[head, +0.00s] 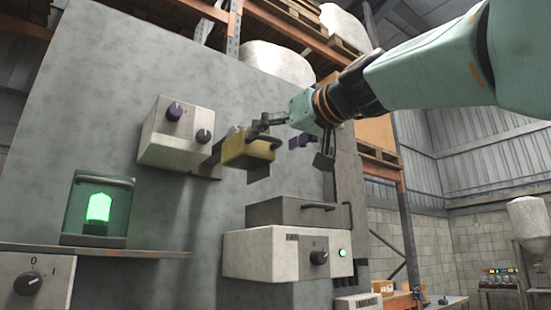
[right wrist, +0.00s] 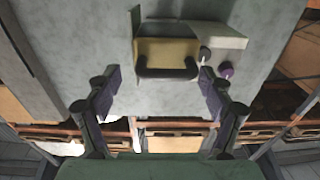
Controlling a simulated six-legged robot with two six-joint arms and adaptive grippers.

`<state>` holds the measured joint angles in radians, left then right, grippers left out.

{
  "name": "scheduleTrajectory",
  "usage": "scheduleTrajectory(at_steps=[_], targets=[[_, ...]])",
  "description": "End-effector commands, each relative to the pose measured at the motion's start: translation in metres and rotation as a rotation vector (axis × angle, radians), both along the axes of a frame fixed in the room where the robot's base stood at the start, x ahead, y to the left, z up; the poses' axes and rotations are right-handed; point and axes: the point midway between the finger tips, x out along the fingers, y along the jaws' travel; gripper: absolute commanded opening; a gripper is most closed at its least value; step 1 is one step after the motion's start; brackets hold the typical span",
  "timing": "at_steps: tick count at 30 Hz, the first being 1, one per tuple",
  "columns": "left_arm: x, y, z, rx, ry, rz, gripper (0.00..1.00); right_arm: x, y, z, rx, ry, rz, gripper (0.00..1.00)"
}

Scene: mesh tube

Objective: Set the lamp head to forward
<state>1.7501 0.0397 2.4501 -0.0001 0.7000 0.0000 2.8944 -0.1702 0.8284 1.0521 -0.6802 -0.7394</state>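A yellow box-shaped head with a dark bar handle, which looks like the lamp head (head: 246,152), sticks out from the grey panel in the head view. It also shows in the right wrist view (right wrist: 165,52), with its handle (right wrist: 168,72) facing the camera. I cannot tell its exact setting. My right gripper (head: 295,143) comes in from the right, close to the head. In the right wrist view its fingers (right wrist: 160,80) are spread apart, one on each side of the handle, with nothing between them clearly gripped. My left gripper is not in view.
A white box with a purple knob and a dark knob (head: 175,132) is left of the yellow head. A green light in a clear case (head: 98,208) stands on a shelf at left. A white box with a black knob (head: 285,255) and a grey drawer-like block (head: 295,212) sit below.

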Motion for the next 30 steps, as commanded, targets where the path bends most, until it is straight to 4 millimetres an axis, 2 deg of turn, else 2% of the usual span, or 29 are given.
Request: scheduleTrajectory(at_steps=[11, 30], targets=[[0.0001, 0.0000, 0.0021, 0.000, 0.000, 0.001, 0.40, 0.0054, 0.0035, -0.0018, -0.001, 0.001, -0.001, 0.76], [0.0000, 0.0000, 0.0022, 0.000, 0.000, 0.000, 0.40, 0.0048, 0.0024, 0.0001, 0.003, -0.002, -0.002, 0.22]])
